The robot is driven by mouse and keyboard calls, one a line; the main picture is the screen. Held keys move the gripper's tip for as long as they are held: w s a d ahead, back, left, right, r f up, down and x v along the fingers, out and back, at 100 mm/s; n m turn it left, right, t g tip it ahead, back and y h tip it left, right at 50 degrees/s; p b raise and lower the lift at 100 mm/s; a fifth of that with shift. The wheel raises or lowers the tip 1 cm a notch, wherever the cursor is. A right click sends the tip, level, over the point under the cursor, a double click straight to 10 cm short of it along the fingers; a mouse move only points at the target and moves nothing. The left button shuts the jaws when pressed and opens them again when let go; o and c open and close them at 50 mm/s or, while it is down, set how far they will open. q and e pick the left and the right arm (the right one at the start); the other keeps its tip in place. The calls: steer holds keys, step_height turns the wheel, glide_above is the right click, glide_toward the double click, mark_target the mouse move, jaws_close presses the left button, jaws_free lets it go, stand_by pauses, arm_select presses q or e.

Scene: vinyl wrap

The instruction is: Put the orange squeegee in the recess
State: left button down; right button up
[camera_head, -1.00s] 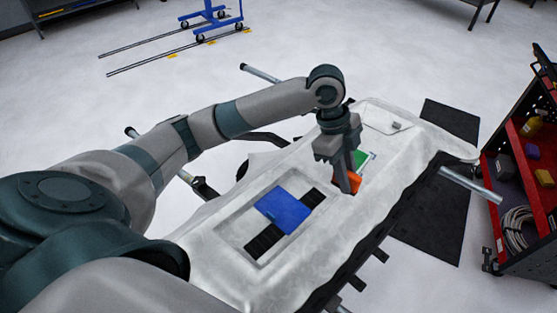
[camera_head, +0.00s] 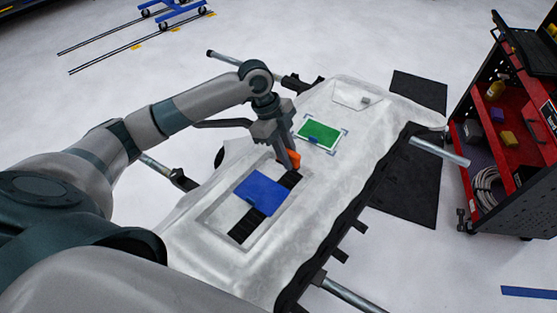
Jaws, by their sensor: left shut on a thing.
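The orange squeegee (camera_head: 302,160) shows only in part between the fingers of my left gripper (camera_head: 291,160). The gripper is shut on it and hides most of it. The recess (camera_head: 215,218) is the sunken rectangle in the pale panel (camera_head: 345,185). The gripper is over the far end of the recess. I cannot tell whether the squeegee touches the panel. A blue sheet (camera_head: 262,193) lies across the dark strip (camera_head: 243,226) in the recess. My right gripper is not in view.
A grey block (camera_head: 365,101) sits near the far end. A red tool cart (camera_head: 510,145) stands at the right. Metal stand bars (camera_head: 440,151) stick out from the panel.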

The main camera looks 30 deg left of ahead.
arm_select(q)
steer(key=a+f, duration=0.1)
steer(key=a, duration=0.2)
steer(key=shift+f, duration=0.35)
steer(key=shift+f+p, duration=0.1)
steer(key=shift+p, duration=0.2)
step_height(320, 180, down, 4)
steer(key=shift+r+p, duration=0.25)
steer(key=shift+p, duration=0.35)
steer(key=shift+f, duration=0.15)
steer(key=shift+f, duration=0.15)
steer(key=c, duration=1.7)
jaws_free()
steer(key=shift+o, duration=0.2)
